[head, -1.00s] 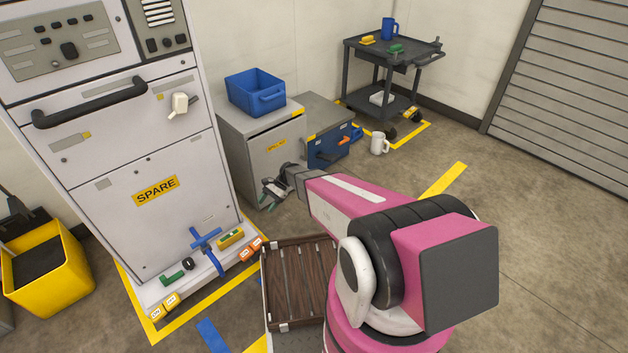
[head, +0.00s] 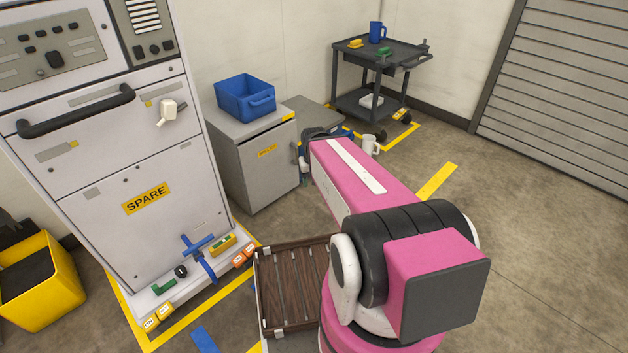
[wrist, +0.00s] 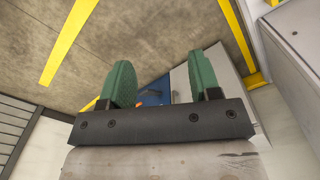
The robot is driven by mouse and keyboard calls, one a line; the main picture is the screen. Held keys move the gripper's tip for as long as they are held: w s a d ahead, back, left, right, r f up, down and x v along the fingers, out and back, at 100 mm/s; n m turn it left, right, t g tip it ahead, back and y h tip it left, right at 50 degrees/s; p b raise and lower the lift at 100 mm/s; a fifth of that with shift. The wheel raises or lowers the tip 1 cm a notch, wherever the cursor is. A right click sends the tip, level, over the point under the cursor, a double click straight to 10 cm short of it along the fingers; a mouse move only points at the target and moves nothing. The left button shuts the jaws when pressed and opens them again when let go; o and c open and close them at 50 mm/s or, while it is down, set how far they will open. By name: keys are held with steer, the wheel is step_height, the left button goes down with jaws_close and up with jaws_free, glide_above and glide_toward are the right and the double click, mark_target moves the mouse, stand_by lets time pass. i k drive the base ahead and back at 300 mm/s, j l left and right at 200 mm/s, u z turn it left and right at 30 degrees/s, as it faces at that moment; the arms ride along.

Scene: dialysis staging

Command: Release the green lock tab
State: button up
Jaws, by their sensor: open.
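My gripper (wrist: 158,72) is open in the wrist view, with two green fingers apart and nothing held between them. Beyond the fingers is part of a blue panel (wrist: 155,92), with an orange bit (wrist: 90,104) near the left finger. In the head view my pink arm hides most of the gripper and that panel. I cannot pick out a green lock tab for certain. A small green piece (head: 163,287) lies on the ledge of the white machine (head: 130,215) marked SPARE, and another green piece (head: 384,52) lies on the cart.
A grey cabinet (head: 250,165) carries a blue bin (head: 246,97). A dark cart (head: 372,110) stands at the back, with a white mug (head: 370,144) on the floor nearby. A slatted wooden tray (head: 290,285) is beside my arm. The floor at right is clear.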

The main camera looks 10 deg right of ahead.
mark_target(158, 290)
steer(key=u, duration=1.9)
steer(key=k+j+z, duration=0.25)
steer(key=j, duration=0.3)
steer(key=k, duration=0.05)
